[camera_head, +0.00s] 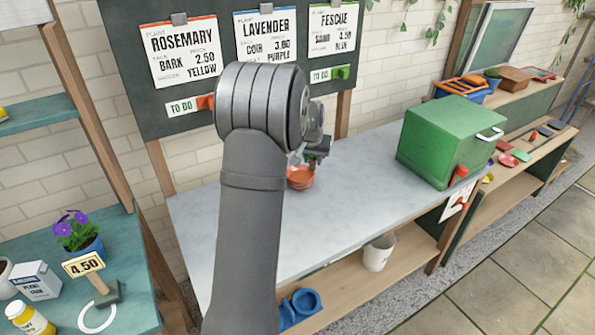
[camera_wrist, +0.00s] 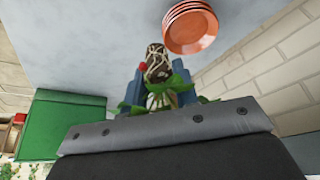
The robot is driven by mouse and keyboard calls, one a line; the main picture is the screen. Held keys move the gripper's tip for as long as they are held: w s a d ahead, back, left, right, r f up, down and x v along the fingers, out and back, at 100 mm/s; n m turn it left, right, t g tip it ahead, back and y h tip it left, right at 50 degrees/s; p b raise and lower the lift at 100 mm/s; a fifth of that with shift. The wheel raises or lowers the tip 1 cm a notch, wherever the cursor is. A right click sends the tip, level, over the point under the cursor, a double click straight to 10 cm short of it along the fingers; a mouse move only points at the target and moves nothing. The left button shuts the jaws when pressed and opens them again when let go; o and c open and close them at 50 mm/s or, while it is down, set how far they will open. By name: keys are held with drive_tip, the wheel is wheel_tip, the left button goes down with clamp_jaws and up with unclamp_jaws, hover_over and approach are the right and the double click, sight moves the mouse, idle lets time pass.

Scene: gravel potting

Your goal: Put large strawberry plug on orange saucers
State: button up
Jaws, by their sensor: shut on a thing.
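The large strawberry plug (camera_wrist: 157,64) shows in the wrist view as a dark brown root ball laced with pale roots. It has green leaves (camera_wrist: 179,86) and a red berry (camera_wrist: 143,67) beside it. My gripper (camera_wrist: 158,82) is shut on the plug, with a blue finger on each side. The orange saucers (camera_wrist: 190,27) form a stack close to the plug in the wrist view, and a gap shows between them there. In the head view the saucers (camera_head: 300,178) stand on the grey bench, just below my gripper (camera_head: 316,148). My arm partly hides the gripper and plug there.
A green box (camera_head: 450,140) stands at the bench's right end. The grey bench top (camera_head: 365,165) between is clear. A board with price cards (camera_head: 184,52) rises behind. A white pot (camera_head: 378,253) and blue pots (camera_head: 300,305) are on the lower shelf.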

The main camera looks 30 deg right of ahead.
drive_tip(key=w+f, duration=0.1)
drive_tip(key=w, duration=0.1)
drive_tip(key=w+a+f, duration=0.2)
drive_tip(key=w, duration=0.1)
drive_tip(key=shift+w+a+f, duration=0.2)
drive_tip(key=shift+w+f, duration=0.15)
drive_tip(key=shift+f, duration=2)
drive_tip(key=shift+f, duration=0.15)
drive_tip(key=o, duration=1)
drive_tip(key=shift+c, duration=0.2)
drive_tip(key=v, duration=1.2)
